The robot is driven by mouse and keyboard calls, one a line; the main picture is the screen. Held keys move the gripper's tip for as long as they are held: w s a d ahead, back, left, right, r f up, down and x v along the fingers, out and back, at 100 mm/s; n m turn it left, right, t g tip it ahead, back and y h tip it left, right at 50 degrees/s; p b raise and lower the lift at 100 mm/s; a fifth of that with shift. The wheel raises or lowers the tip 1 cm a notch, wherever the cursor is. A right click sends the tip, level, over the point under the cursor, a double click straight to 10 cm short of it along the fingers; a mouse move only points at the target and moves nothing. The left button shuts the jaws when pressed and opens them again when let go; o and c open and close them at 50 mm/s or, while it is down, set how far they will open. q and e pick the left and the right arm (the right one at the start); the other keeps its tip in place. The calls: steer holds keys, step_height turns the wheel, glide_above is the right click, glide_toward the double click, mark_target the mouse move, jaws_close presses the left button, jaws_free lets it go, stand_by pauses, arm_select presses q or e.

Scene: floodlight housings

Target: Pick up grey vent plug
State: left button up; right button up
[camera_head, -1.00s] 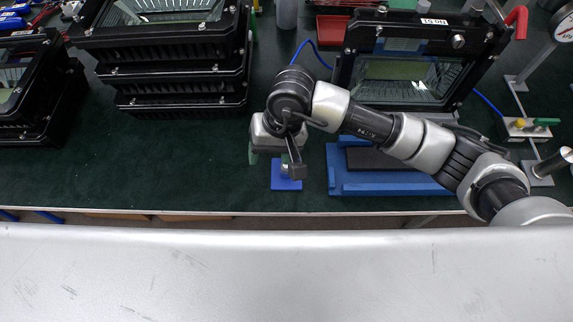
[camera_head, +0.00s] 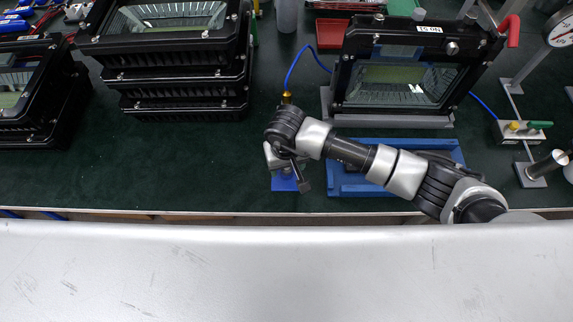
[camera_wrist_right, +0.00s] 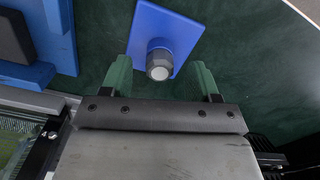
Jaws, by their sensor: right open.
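The grey vent plug (camera_wrist_right: 159,66) stands on a small blue square plate (camera_wrist_right: 180,28) in the right wrist view. It has a dark hexagonal collar and a pale round end. My right gripper (camera_wrist_right: 161,62) is open. Its two green fingers lie one on each side of the plug, with a visible gap on both sides. In the head view my right gripper (camera_head: 281,162) is over the blue plate (camera_head: 284,185), and my wrist hides the plug there. My left gripper is not in view.
A blue tray (camera_head: 350,190) lies right of the plate. Behind it a black floodlight housing (camera_head: 345,75) stands on a grey base. Stacked housings (camera_head: 180,75) are at the back left. A brass-ended blue hose (camera_head: 288,97) lies behind my wrist. The green mat is clear left of the plate.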

steer(key=shift+f, duration=0.45)
steer(key=shift+c, duration=0.2)
steer(key=c, duration=1)
steer(key=shift+r, duration=0.45)
steer(key=r+b, duration=0.1)
steer(key=d+r, duration=0.1)
steer(key=r, duration=0.1)
steer(key=shift+w+r+b, duration=0.2)
steer(key=shift+b, duration=0.15)
steer(key=shift+w+d+r+b, duration=0.45)
steer(key=shift+d+r, duration=0.7)
steer(key=shift+d, duration=0.6)
steer(key=shift+w+d+r+b, duration=0.45)
steer(key=shift+d+r, duration=0.65)
steer(key=shift+d, duration=0.6)
steer(key=shift+w+d+r+b, duration=0.3)
steer(key=shift+d+r+b, duration=0.25)
steer(key=shift+d+r, duration=0.9)
